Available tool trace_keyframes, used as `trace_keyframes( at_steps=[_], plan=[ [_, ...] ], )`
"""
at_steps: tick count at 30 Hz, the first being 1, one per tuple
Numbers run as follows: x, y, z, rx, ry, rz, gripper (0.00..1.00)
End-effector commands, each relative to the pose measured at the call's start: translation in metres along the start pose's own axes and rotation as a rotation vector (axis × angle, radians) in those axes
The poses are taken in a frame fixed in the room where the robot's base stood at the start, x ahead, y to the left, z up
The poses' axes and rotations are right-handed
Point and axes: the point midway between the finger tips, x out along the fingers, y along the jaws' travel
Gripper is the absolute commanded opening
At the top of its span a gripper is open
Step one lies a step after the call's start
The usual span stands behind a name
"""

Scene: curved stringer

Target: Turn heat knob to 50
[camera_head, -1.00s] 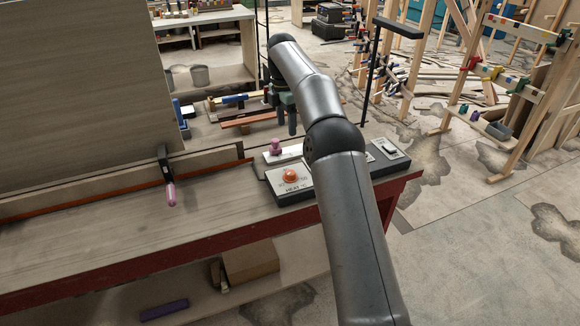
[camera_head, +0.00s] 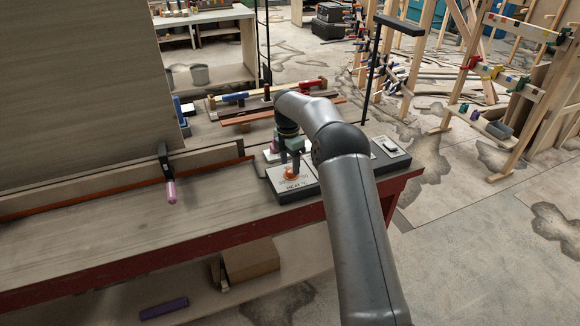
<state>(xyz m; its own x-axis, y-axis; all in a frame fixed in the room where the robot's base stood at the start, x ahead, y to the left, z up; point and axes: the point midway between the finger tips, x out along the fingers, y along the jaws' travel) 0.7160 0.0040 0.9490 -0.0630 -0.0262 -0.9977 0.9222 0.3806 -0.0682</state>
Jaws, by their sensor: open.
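The orange heat knob (camera_head: 290,174) sits on a pale panel marked HEAT (camera_head: 297,187), part of a dark control box at the right end of the workbench. My gripper (camera_head: 289,162) points down right at the knob, with its fingers open around or just above it. I cannot tell whether the fingers touch the knob. The gripper covers part of the knob and its dial marks, so the knob's setting cannot be read. A pink knob behind it is mostly hidden by my gripper.
A switch panel (camera_head: 391,147) is on the right of the box, past my arm. A clamp with a pink handle (camera_head: 171,190) holds the bench's long fence at left. Bars and clamps (camera_head: 250,115) lie behind. The bench front (camera_head: 120,225) is clear.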

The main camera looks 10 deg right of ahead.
Motion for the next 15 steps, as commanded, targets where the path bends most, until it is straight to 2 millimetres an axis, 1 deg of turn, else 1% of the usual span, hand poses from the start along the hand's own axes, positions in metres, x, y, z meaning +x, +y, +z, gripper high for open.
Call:
trace_keyframes(
  at_steps=[3,6,15],
  plan=[
    [0.014,0.000,0.000,0.000,0.001,-0.002,0.55],
    [0.020,0.000,0.000,0.000,0.000,-0.001,0.55],
    [0.023,0.000,0.000,0.000,0.000,0.000,0.55]
  ],
)
